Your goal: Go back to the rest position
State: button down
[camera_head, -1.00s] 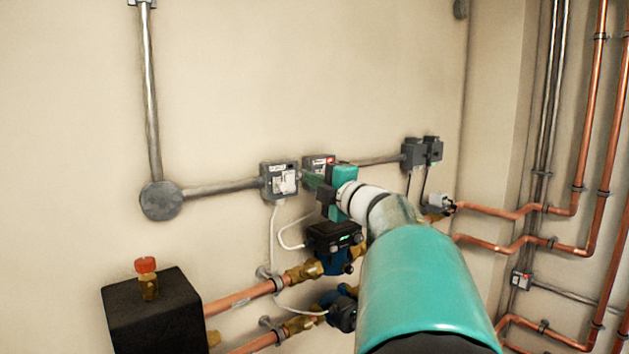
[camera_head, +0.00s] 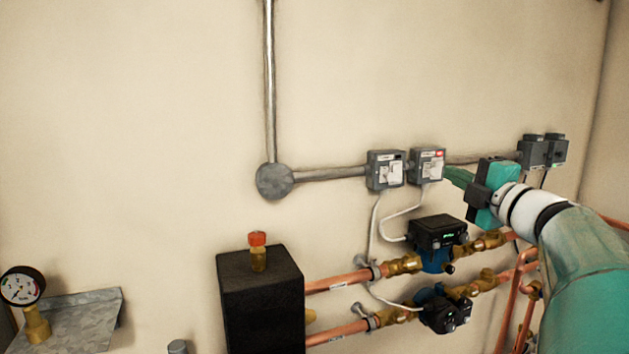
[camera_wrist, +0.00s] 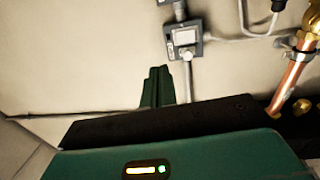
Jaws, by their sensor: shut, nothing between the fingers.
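My gripper (camera_head: 457,178) is green with a dark body and sits at the right of the head view. Its fingers point left, close to the right side of the right-hand grey switch box (camera_head: 427,166); I cannot tell whether they touch it. The fingers are together and empty. In the wrist view the gripper (camera_wrist: 156,88) shows as two green fingers side by side against the wall, below a grey box (camera_wrist: 184,38) with a pale front. A second grey switch box (camera_head: 386,171) is mounted to the left.
Two pumps, the upper (camera_head: 437,233) and the lower (camera_head: 443,309), sit on copper pipes below the boxes. A black block (camera_head: 261,302) with a red-capped valve (camera_head: 258,249) stands left of them. A gauge (camera_head: 22,287) is at far left. The upper-left wall is bare.

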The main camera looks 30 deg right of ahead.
jog(key=shift+w, duration=0.15)
jog(key=w+a+f+m+g+h, duration=0.2)
jog(key=a+f+m+g, duration=0.1)
jog(key=a+f+m, duration=0.4)
jog(key=w+a+f+m+g+h, duration=0.25)
jog(key=a+f+m, duration=0.25)
jog(key=a+m, duration=0.35)
jog(key=s+a+f+g+y, duration=0.3)
jog(key=s+a+f, duration=0.3)
jog(key=a+f, duration=0.3)
jog(key=s+a+f+m+g+y, duration=0.1)
jog(key=s+a+f+g+y, duration=0.2)
jog(key=a, duration=0.9)
jog(key=s+f+g, duration=0.2)
jog(key=s+f, duration=0.2)
jog(key=f, duration=0.2)
jog(key=shift+s+y, duration=0.1)
jog(key=shift+y, duration=0.15)
